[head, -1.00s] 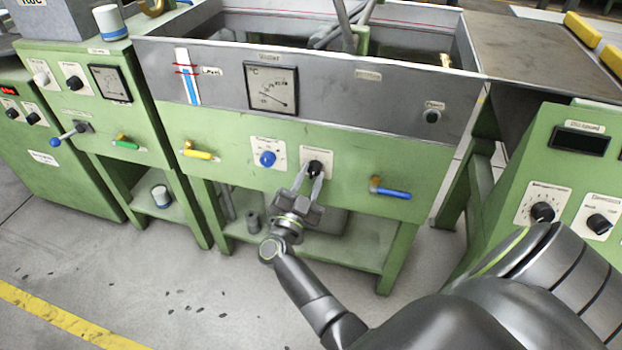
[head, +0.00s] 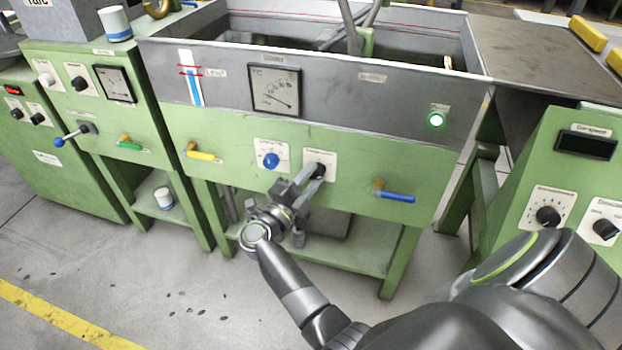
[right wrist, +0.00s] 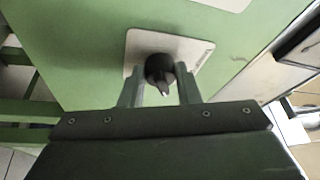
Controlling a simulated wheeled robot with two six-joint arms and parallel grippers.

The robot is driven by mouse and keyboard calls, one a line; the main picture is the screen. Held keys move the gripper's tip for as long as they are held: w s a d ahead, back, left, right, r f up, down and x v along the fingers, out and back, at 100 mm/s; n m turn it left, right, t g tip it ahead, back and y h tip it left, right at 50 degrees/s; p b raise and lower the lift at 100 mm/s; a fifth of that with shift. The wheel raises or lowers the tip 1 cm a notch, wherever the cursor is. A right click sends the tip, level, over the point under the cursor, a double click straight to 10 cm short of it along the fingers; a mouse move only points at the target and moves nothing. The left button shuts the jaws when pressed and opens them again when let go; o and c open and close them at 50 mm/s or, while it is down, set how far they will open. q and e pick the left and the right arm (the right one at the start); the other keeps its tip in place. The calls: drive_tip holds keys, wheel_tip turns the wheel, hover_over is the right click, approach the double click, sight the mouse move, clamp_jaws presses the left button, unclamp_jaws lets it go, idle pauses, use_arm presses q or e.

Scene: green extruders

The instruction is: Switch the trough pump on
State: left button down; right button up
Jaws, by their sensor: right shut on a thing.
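The trough (head: 350,98) is a grey water tank on a green stand. A black rotary knob (head: 322,166) sits on a white plate on its green front panel; the plate's label is too small to read. My right gripper (head: 313,173) is shut on this knob, with one finger on either side of it. In the right wrist view the knob (right wrist: 160,72) shows between the fingers, its pointer end towards the gripper. My left gripper is not in view.
A blue knob (head: 271,160) sits just left of the gripped knob. A blue lever (head: 397,196) and a yellow lever (head: 203,156) stick out of the same panel. A green console (head: 570,170) stands at right, close to my right arm.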

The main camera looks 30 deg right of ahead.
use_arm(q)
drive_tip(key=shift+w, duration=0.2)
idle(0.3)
use_arm(e)
drive_tip(key=o, duration=1)
drive_tip(key=shift+c, duration=0.2)
